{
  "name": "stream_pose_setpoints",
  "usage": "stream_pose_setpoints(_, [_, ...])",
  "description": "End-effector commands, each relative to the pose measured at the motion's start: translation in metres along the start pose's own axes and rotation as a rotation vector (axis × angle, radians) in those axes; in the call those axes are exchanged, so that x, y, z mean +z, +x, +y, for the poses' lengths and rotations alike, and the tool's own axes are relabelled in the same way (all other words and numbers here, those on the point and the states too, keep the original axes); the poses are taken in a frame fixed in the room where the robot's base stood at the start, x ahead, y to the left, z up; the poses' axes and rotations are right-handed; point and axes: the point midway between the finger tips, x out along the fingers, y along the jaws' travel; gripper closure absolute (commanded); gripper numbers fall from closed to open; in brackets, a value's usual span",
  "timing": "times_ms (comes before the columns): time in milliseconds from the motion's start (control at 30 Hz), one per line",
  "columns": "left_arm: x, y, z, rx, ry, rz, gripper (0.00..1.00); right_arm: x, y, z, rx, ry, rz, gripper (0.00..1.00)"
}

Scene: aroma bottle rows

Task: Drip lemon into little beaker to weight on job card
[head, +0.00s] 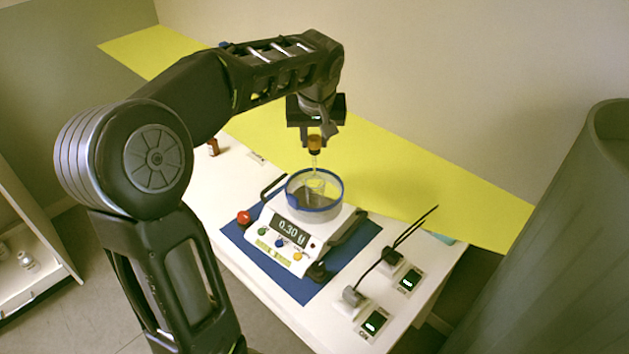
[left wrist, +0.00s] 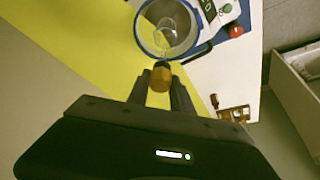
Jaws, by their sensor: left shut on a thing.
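My left gripper (head: 315,133) is shut on the amber bulb of a dropper (head: 314,146), which hangs roughly upright with its clear tube pointing down. In the left wrist view the bulb (left wrist: 160,77) sits between the fingertips (left wrist: 159,86). The tube's lower end is over or in the little clear beaker (head: 316,186); I cannot tell which. The beaker stands inside a blue-rimmed clear round shield (head: 289,189) on the scale (head: 262,243). The scale's display (head: 291,232) appears to read 0.30 g. No drop is visible. My right gripper is out of view.
The scale stands on a blue mat (head: 235,241) on a white table (head: 203,187). A brown bottle (head: 213,147) stands at the table's far left.

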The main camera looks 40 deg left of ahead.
Motion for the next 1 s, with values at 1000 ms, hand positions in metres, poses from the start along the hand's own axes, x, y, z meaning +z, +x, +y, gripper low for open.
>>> stream_pose_setpoints(1000, [-0.015,-0.037,0.000,0.000,0.000,0.000,0.83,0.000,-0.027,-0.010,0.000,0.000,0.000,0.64])
